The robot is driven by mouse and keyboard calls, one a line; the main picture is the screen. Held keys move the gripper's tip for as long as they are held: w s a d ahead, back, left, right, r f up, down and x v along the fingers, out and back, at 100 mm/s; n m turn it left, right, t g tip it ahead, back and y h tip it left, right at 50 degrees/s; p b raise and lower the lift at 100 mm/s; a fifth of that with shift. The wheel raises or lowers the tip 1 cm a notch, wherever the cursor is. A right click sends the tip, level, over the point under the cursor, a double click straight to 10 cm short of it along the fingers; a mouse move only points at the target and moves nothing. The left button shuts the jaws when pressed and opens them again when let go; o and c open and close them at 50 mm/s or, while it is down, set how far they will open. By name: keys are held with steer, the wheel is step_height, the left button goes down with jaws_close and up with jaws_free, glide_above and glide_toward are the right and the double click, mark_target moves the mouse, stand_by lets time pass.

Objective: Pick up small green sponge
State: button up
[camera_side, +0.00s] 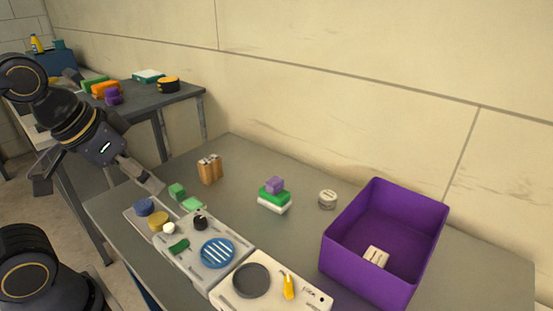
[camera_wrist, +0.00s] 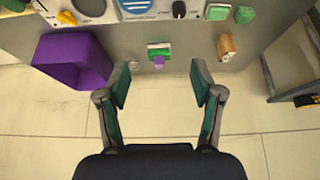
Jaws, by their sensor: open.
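Several green pieces are in view, and I cannot tell for sure which is the small green sponge. In the side view a small green block (camera_side: 177,191) and a flatter light green piece (camera_side: 193,205) lie near the table's left edge. Both also show at the top of the wrist view, the block (camera_wrist: 245,14) right of the flatter piece (camera_wrist: 217,12). A green slab (camera_side: 274,197) lies between a white slab (camera_side: 276,207) and a small purple block (camera_side: 275,185). My gripper (camera_side: 98,185) is open and empty above the table's left end; its spread fingers show in the wrist view (camera_wrist: 160,76).
A purple bin (camera_side: 338,240) with a pale block (camera_side: 375,257) inside stands at right. A round white tin (camera_side: 328,199) is near the bin.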

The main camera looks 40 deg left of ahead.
steer(key=shift+c, duration=1.1)
